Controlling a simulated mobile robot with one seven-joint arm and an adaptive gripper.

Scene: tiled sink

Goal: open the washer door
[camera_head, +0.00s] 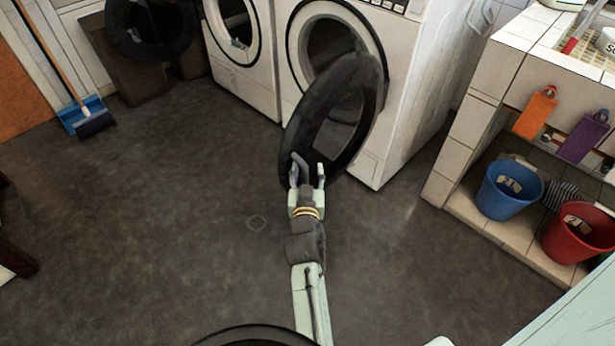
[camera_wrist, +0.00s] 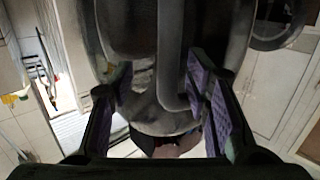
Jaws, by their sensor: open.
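The white washer (camera_head: 400,60) stands at the top middle of the head view. Its round black door (camera_head: 308,118) is swung out from the dark drum opening (camera_head: 330,42), with the glass facing partly toward me. My gripper (camera_head: 307,172) is open at the door's lower edge, one finger on either side of a dark part of its rim. I cannot tell whether the fingers touch it. In the wrist view, purple finger pads stand apart around my gripper (camera_wrist: 162,85). Large dark grey, curved surfaces of the door (camera_wrist: 230,35) fill the space beyond and between them.
A second white washer (camera_head: 240,70) stands to the left. A tiled counter (camera_head: 480,110) with a blue bucket (camera_head: 508,190) and a red bucket (camera_head: 580,232) is on the right. A blue dustpan (camera_head: 84,114) is at the far left. The dark floor left of my arm is clear.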

